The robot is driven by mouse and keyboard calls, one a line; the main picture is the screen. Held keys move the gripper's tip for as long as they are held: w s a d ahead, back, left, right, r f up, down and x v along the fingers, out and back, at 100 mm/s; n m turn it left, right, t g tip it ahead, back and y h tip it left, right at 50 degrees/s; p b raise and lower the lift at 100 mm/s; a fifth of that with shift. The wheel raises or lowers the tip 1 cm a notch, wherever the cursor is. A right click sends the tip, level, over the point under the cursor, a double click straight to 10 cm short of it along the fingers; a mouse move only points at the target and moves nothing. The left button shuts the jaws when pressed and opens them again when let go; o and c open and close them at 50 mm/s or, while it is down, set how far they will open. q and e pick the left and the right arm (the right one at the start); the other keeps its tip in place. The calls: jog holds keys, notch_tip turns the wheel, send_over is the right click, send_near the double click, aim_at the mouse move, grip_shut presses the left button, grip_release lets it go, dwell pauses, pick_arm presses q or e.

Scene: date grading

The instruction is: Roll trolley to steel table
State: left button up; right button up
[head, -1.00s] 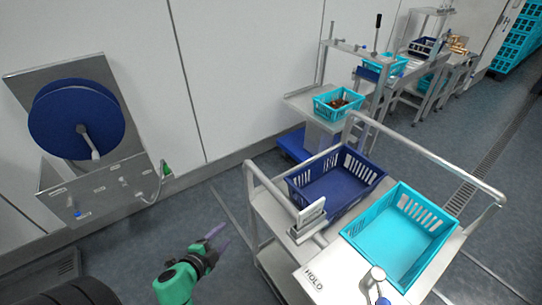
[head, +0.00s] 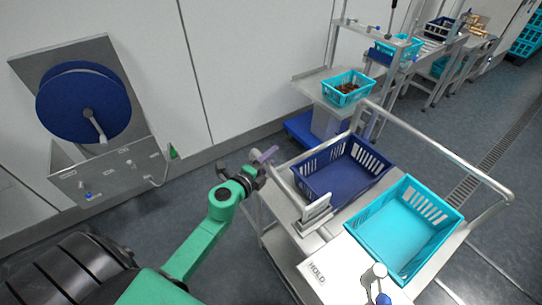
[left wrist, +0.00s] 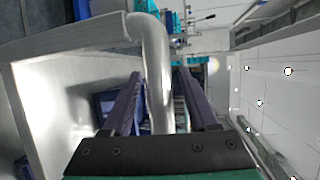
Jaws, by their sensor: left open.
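The trolley (head: 318,272) stands at lower right in the head view, with a tubular steel rail (head: 440,148) around its top. It carries a dark blue crate (head: 335,192) and a turquoise crate (head: 395,228), both looking empty. My left gripper (head: 262,156) is open at the trolley's near-left rail end. In the left wrist view the bent steel rail (left wrist: 157,85) shows between the two purple fingers (left wrist: 160,105); I cannot tell if they touch it. A steel table (head: 318,84) with a turquoise crate of dark dates (head: 346,92) stands behind the trolley. My right gripper is not in view.
A wall-mounted steel panel with a blue hose reel (head: 84,105) is at left. A blue low platform (head: 300,128) sits by the steel table. More steel stations line the wall at upper right. Floor right of the trolley is clear, with a drain grate (head: 468,190).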

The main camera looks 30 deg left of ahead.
pick_arm(q)
jog(key=shift+w, duration=0.25)
grip_shut()
jog(key=shift+f, duration=0.1)
dwell(1.2)
